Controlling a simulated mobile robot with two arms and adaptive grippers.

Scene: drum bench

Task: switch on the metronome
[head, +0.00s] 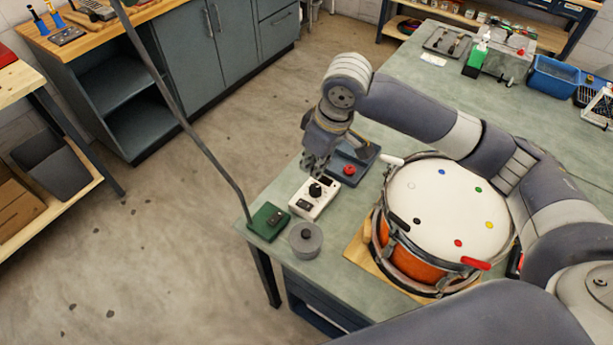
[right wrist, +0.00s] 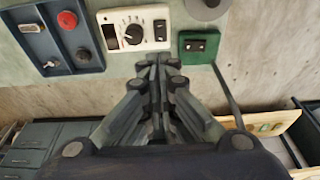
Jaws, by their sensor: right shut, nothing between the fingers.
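The metronome looks to be the white box (head: 314,211) near the left end of the bench. It has a black dial (head: 315,190) on top; in the right wrist view the box (right wrist: 148,43) shows a dial with marks around it and a small black switch (right wrist: 160,30). My right gripper (head: 318,176) is shut and empty, above the far part of the box in the head view. In the right wrist view its fingertips (right wrist: 158,60) lie just below the box's edge. I cannot tell whether they touch it. My left gripper is not in view.
A blue unit with a red button (head: 349,170) stands beside the box. A drum (head: 440,205) with coloured dots stands to the right, under my right arm.

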